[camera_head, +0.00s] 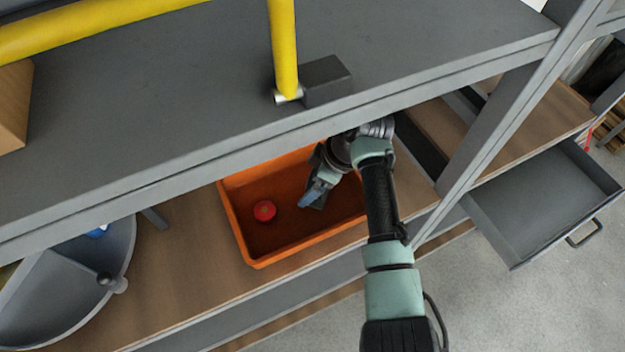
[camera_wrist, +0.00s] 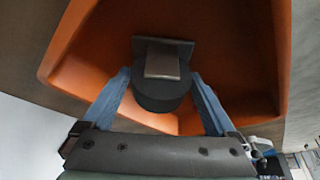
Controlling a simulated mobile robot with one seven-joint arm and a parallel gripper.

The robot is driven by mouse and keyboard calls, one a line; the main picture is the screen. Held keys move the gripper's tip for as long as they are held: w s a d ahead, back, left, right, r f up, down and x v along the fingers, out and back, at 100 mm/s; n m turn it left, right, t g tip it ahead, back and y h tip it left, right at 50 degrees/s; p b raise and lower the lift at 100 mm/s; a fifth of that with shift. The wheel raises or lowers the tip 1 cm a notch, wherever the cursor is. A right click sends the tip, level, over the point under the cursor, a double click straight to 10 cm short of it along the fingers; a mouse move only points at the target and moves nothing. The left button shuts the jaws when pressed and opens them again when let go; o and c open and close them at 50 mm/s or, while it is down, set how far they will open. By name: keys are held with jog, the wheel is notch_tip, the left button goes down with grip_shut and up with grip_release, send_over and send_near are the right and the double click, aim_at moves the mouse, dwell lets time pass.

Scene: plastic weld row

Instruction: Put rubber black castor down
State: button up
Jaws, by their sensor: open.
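The black castor (camera_wrist: 163,97) shows in the wrist view, with a dark square plate, a grey metal part and a rounded wheel end. It is inside the orange bin (camera_wrist: 85,45), apparently on the bin's floor. My gripper (camera_wrist: 160,76) is open, with one blue finger on each side of the castor and gaps visible. In the head view my gripper (camera_head: 308,199) reaches down into the orange bin (camera_head: 243,247) under the upper shelf. A dark part of the castor (camera_head: 319,204) shows beside the fingers; the rest is hidden there.
A red round object (camera_head: 264,210) lies in the bin, left of my gripper. The grey upper shelf (camera_head: 150,130) overhangs the bin, carrying a yellow pole (camera_head: 284,45) and a dark block (camera_head: 326,80). A grey round-sided container (camera_head: 65,285) stands left; an open drawer (camera_head: 545,200) is right.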

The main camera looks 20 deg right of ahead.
jog(key=v, duration=0.7)
jog(key=shift+s+d+r, duration=0.1)
jog(key=shift+d+r, duration=0.05)
jog(key=shift+r, duration=0.2)
